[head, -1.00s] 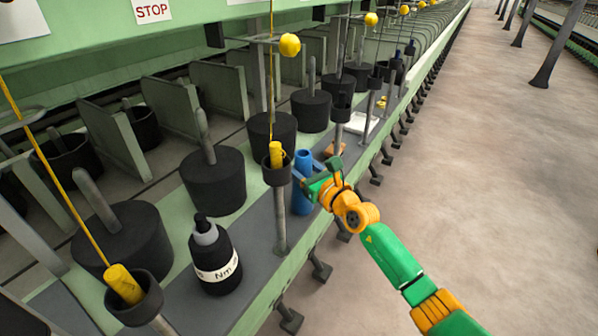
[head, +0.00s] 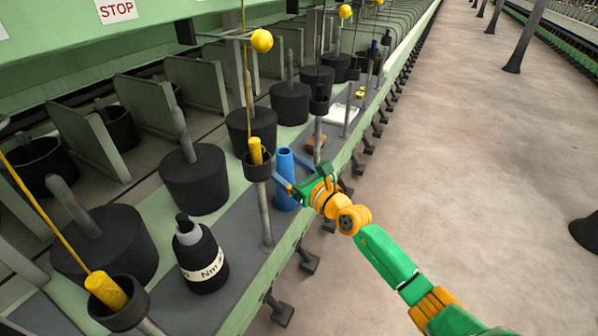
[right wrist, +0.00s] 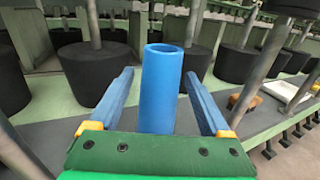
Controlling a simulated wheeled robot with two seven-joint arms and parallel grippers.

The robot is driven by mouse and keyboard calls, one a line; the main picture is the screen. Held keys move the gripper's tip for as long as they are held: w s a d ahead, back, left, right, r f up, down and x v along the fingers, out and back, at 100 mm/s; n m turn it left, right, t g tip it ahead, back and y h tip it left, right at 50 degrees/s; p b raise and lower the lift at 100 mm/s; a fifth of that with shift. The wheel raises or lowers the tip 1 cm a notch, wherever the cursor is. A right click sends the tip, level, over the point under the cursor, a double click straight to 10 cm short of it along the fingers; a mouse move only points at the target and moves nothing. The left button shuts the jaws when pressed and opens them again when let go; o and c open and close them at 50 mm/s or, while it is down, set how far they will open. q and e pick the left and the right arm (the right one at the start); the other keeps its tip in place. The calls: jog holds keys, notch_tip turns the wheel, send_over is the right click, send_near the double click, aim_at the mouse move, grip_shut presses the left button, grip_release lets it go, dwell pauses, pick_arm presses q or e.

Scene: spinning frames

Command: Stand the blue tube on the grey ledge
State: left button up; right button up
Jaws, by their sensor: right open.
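The blue tube (head: 286,178) stands upright on the grey ledge (head: 232,232), close behind a thin metal post. My right gripper (head: 294,178) reaches in from the right at the tube's height. In the right wrist view the tube (right wrist: 162,90) stands between the two blue fingers of the gripper (right wrist: 160,85), with a gap on each side. The fingers are open and do not grip it. The tube's lower end is hidden behind the gripper's green body in that view. My left gripper is not in view.
A black bottle with a white label (head: 200,258) stands on the ledge to the left. Yellow bobbins (head: 256,151) sit in black cups on posts near the tube. A brown block (head: 316,143) and white tray (head: 341,115) lie farther along.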

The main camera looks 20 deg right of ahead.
jog(key=v, duration=0.9)
jog(key=s+d+f+m+g+h, duration=0.2)
jog(key=d+f+m+h, duration=0.1)
jog(key=f+m, duration=0.95)
jog(key=s+f+m+g+h, duration=0.1)
jog(key=s+f+m+g, duration=0.1)
jog(key=s+f+m, duration=0.35)
jog(key=s+d+f+m+g+h, duration=0.1)
jog(key=s+f+m+g, duration=0.15)
jog(key=f, duration=0.65)
jog(key=s+f+m+g+h, duration=0.1)
jog(key=s+f+m+g, duration=0.1)
jog(key=s+f+m, duration=0.4)
jog(key=s+a+f+m+g, duration=0.2)
jog(key=s+f+m, duration=0.1)
jog(key=s, duration=0.4)
jog(key=s+a+f+m+g, duration=0.3)
jog(key=s+f+m, duration=0.1)
jog(key=s, duration=0.4)
jog(key=s+a+f+m+g+y, duration=0.1)
jog(key=s+a+f+m+g, duration=0.1)
jog(key=s+f, duration=0.3)
jog(key=s+m+g, duration=0.1)
jog(key=s, duration=0.2)
jog(key=shift+a+f+p, duration=0.3)
jog(key=shift+f+p, duration=0.05)
jog(key=shift+p, duration=0.05)
